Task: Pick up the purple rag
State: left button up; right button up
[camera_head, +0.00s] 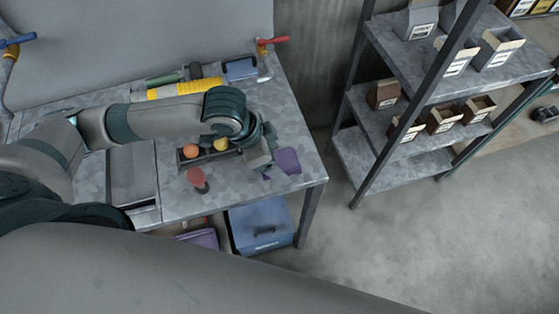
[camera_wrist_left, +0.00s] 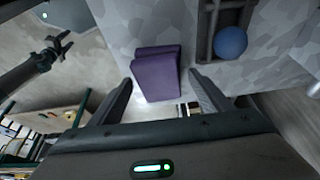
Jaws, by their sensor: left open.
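The purple rag (camera_head: 287,161) lies folded on the grey table, near its right front edge. In the left wrist view the rag (camera_wrist_left: 156,73) shows between the fingers, nearer the left one. My left gripper (camera_head: 268,163) is just left of the rag, and its jaws (camera_wrist_left: 163,88) are open. The fingers are not closed on the rag. I cannot tell whether they touch it.
A dark tray (camera_head: 188,161) with coloured balls stands left of the gripper; a blue ball (camera_wrist_left: 230,42) shows in the wrist view. A red object (camera_head: 197,177) stands near the table's front. A blue box (camera_head: 261,226) is below. A metal shelf (camera_head: 398,158) stands right, across clear floor.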

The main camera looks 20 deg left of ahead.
dwell(0.3)
pick_arm(q)
jog(key=c, duration=1.1)
jog(key=shift+c, duration=0.2)
